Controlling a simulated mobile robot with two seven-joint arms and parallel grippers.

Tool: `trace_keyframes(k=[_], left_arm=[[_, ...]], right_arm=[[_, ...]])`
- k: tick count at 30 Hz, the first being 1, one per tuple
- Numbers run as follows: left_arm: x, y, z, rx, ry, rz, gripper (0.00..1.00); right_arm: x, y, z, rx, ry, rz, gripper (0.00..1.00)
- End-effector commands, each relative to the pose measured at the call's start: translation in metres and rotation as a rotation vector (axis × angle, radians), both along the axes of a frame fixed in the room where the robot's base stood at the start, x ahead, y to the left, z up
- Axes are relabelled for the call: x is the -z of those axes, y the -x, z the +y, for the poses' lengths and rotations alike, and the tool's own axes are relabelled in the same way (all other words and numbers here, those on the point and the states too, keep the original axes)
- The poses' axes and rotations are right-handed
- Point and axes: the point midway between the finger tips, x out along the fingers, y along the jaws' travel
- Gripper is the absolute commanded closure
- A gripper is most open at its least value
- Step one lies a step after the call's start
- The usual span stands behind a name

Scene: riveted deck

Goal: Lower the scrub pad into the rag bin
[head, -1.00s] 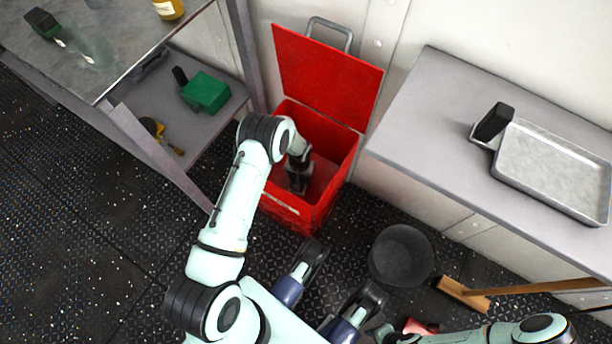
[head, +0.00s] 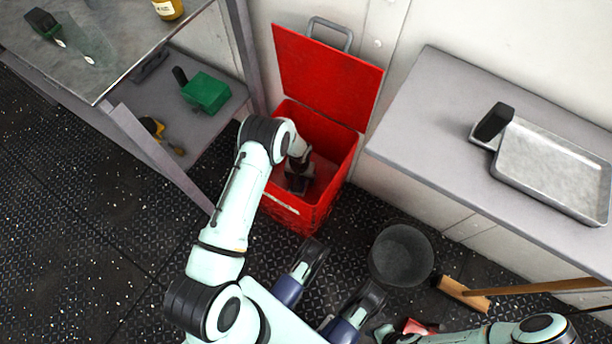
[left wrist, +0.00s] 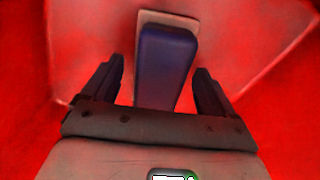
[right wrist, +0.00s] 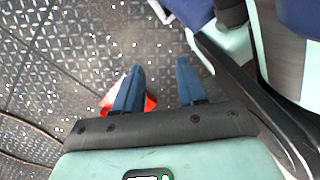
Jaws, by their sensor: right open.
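The rag bin (head: 296,212) is a red crate with its lid (head: 328,75) standing open against the wall. My left gripper (head: 298,182) is down inside the bin. In the left wrist view the scrub pad (left wrist: 166,65), a dark blue block on a pale beige base, lies between the two fingers at the bin's bottom. The fingers are open, with a gap on both sides of the pad. In the head view the pad is mostly hidden by the gripper. My right gripper (right wrist: 160,85) is open and empty, above the dark floor.
A grey bucket (head: 401,255) and a wooden broom (head: 465,294) are on the floor right of the bin. A red object (right wrist: 150,103) lies below my right gripper.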

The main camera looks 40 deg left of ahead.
Motion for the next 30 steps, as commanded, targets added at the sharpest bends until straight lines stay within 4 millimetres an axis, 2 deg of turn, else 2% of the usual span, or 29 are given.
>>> trace_keyframes(k=[8,11,21,25,30], left_arm=[[-0.008,0.000,0.000,0.000,0.000,-0.001,0.13],[-0.023,-0.001,0.000,0.000,-0.001,-0.003,0.13],[-0.100,-0.001,0.000,0.001,-0.001,-0.003,0.13],[-0.120,0.000,0.000,0.000,0.000,-0.003,0.13],[-0.132,0.000,0.000,0.000,0.000,0.001,0.13]], right_arm=[[-0.002,-0.004,0.000,-0.001,0.001,-0.012,0.60],[-0.006,-0.012,0.001,-0.005,0.003,-0.042,0.60],[-0.036,-0.060,0.007,-0.020,0.012,-0.200,0.60],[-0.045,-0.073,0.009,-0.023,0.016,-0.243,0.60],[-0.050,-0.081,0.010,-0.025,0.017,-0.270,0.60]])
